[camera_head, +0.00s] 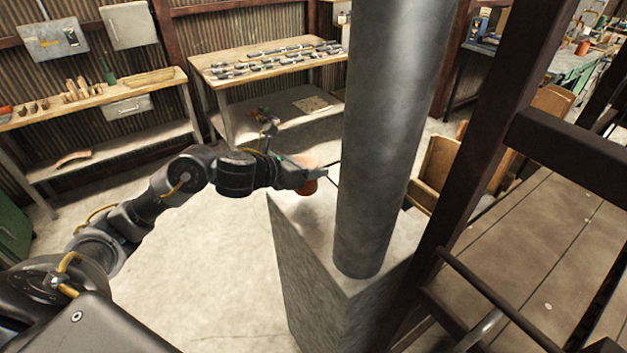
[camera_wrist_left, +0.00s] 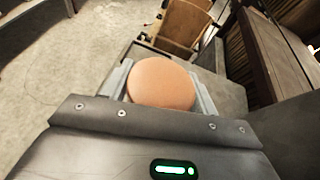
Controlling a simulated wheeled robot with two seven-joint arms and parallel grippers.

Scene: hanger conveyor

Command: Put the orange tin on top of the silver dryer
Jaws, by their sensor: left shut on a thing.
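The orange tin (camera_head: 309,187) is held between the fingers of my left gripper (camera_head: 312,176), which is shut on it. In the left wrist view the round orange top of the tin (camera_wrist_left: 162,83) shows between the two finger plates. The silver dryer (camera_head: 305,290) is a tall grey metal box with a thick round pipe (camera_head: 385,140) rising from its top. The tin is at the far left part of the dryer's top, beside the pipe. I cannot tell whether it touches the top. My right gripper is not in view.
The pipe takes up much of the dryer's top. A dark post and rails (camera_head: 492,130) stand close on the right. Wooden crates (camera_head: 438,165) are behind the dryer. A workbench (camera_head: 270,65) with small metal parts stands at the back. The floor left of the dryer is clear.

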